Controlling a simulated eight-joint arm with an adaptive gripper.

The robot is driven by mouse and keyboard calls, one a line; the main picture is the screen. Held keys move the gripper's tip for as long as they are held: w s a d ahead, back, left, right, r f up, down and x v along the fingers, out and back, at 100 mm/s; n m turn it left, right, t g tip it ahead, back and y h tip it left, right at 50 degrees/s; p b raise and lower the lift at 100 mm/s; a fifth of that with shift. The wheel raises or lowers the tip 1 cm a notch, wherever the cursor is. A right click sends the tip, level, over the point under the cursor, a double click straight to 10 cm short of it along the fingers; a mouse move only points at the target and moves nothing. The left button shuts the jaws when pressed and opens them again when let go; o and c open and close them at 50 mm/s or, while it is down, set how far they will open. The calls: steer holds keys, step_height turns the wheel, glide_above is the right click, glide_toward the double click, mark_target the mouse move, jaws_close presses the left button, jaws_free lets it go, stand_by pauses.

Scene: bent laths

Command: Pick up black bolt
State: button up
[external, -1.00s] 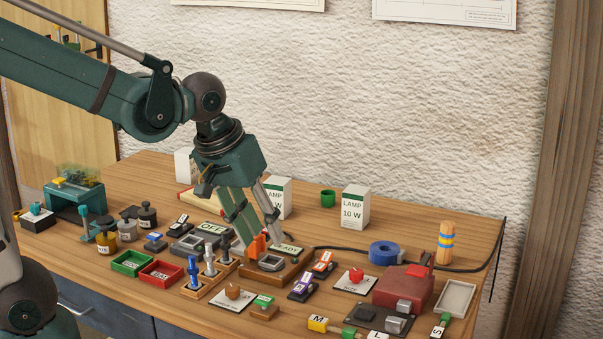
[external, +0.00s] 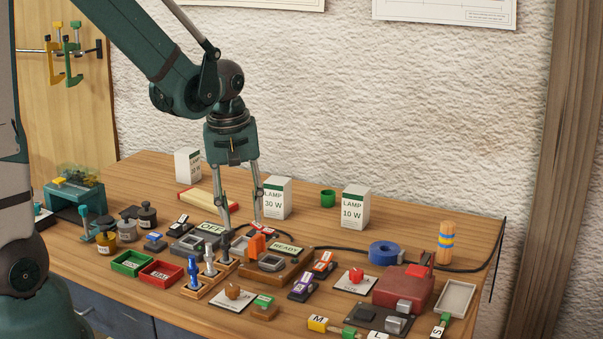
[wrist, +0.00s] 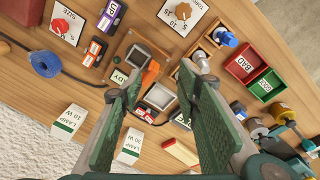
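A dark bolt (external: 224,244), which looks black, stands upright in a wooden holder (external: 203,290) in the external view. A grey bolt (external: 210,260) and a blue bolt (external: 192,272) stand in front of it in the same row. My gripper (external: 241,222) is open and empty, pointing down behind the row, with its left fingertip close to the dark bolt in the picture. In the wrist view my gripper (wrist: 158,82) has its fingers spread wide. The blue bolt (wrist: 225,37) and grey bolt (wrist: 200,58) show beyond the right finger, which seems to hide the dark bolt.
An orange-levered wooden fixture (external: 275,268) and an OFF switch box (external: 190,243) flank the bolts. Lamp boxes (external: 277,198) stand behind. Green (external: 131,263) and red (external: 160,272) trays lie to the left.

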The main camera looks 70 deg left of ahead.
mark_target(224, 233)
steer(key=s+a+f+n+p, duration=0.1)
steer(key=a, duration=0.1)
steer(key=s+a+f+n+p, duration=0.1)
steer(key=a, duration=0.1)
steer(key=s+a+f+n+g, duration=0.1)
steer(key=a, duration=0.2)
steer(key=shift+n+h+p, duration=0.4)
steer(key=shift+f, duration=1.3)
steer(key=shift+f, duration=2.6)
steer(key=shift+c, duration=0.2)
jaws_close()
